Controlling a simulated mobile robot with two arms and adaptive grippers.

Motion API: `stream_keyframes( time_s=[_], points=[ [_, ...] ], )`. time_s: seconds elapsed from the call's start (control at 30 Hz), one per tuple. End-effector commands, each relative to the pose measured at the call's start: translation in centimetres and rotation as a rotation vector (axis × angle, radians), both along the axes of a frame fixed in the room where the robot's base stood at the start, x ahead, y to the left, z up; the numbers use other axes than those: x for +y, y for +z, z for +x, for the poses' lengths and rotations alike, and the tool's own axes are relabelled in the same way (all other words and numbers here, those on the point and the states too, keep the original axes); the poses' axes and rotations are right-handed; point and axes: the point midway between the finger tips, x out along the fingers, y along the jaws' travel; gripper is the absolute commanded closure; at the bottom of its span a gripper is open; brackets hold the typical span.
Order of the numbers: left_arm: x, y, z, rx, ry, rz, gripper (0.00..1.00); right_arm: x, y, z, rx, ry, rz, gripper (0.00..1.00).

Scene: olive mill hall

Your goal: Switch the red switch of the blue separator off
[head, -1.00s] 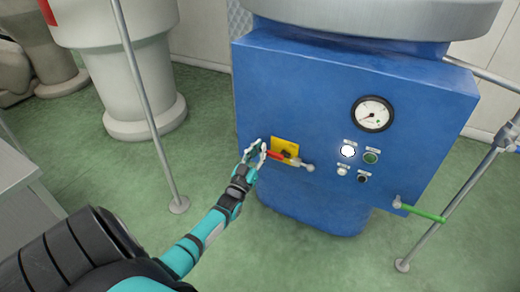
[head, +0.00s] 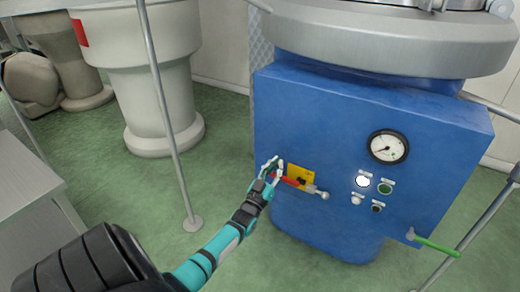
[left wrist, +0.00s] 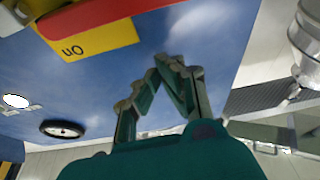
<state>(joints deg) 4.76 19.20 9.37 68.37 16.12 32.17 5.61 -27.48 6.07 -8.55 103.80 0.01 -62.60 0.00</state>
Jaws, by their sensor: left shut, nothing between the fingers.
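The blue separator (head: 345,125) stands right of centre in the head view. Its red switch (head: 290,181) is a lever lying roughly level across a yellow plate (head: 303,171) low on the front. In the left wrist view the red switch (left wrist: 88,20) is at the upper left, beside the yellow plate (left wrist: 78,46) with "ON" showing upside down. My left gripper (head: 271,167) is at the left end of the lever, shut and empty. In the left wrist view its fingers (left wrist: 158,80) point at the blue face, apart from the switch. My right gripper is not in view.
A pressure gauge (head: 388,147) and several buttons sit right of the switch. A green-handled valve (head: 435,245) sticks out at the lower right. A thin grey post (head: 163,105) stands left of my forearm. Green floor (head: 110,190) is open between the post and a grey table (head: 28,190).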

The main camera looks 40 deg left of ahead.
Motion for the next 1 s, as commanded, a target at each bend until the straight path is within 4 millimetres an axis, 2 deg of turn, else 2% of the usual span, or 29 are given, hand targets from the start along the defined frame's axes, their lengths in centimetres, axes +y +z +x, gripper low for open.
stream_keyframes(
  time_s=[0.03,0.2,0.4,0.6,1.0],
  points=[
    [-0.4,-0.8,-1.6,0.008,0.0,-0.002,1.0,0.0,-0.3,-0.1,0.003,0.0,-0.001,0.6],
    [-1.3,-2.0,-5.3,0.004,0.0,-0.001,1.0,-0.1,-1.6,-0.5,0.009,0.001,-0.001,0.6],
    [-1.9,-3.1,-8.1,0.003,0.0,-0.001,1.0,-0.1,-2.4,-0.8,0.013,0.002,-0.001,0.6],
    [-2.2,-3.4,-9.2,0.0,0.0,0.0,1.0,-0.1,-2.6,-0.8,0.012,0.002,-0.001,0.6],
    [-2.2,-3.4,-9.2,0.0,0.0,0.0,1.0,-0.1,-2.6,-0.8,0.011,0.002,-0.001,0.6]
  ],
)
